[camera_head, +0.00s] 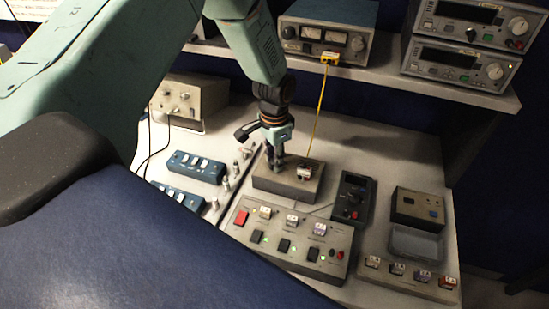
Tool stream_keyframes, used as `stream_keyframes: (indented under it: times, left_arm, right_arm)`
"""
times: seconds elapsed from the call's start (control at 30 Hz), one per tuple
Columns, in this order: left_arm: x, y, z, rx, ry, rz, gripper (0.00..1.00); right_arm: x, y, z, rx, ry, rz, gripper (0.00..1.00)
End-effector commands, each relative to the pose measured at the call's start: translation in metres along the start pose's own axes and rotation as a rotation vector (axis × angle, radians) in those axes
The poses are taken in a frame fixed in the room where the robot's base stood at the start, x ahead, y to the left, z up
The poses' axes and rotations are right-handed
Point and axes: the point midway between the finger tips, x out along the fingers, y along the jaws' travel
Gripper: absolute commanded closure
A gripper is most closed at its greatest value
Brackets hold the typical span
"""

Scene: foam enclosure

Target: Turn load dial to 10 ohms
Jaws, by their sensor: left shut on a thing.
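My left gripper (277,158) comes down from the upper left, pointing down onto the left part of a small grey box (291,188) on the bench. It is shut on a small knob on the box's top, which I take for the load dial. The fingers hide most of the knob, so its marks and setting cannot be read. My right gripper is not in view.
A switch panel (335,236) with red and black buttons lies just in front of the box. A dark handheld meter (354,198) is to its right. Blue strips (197,166) lie left. A shelf above carries instruments (325,40); a yellow cable (319,110) hangs down close by.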

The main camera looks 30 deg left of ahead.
Motion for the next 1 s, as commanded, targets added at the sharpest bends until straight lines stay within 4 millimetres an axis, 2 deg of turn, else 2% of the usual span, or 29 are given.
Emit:
stream_keyframes:
  times: [0.3, 0.77, 0.8, 1.0]
  left_arm:
    - [-0.0004, -0.0003, -0.0003, 0.081, 0.001, -0.001, 1.00]
    - [-0.0005, -0.0004, -0.0004, 0.089, 0.001, -0.001, 1.00]
    - [-0.0005, -0.0004, -0.0004, 0.089, 0.001, -0.001, 0.70]
    - [-0.0003, -0.0003, -0.0002, 0.089, 0.001, -0.001, 0.53]
  right_arm:
    - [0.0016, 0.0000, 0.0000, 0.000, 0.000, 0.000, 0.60]
    - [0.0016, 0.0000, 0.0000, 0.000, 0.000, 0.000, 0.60]
    - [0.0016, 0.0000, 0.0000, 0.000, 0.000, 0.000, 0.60]
    - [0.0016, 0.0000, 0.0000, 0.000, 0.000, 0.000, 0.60]
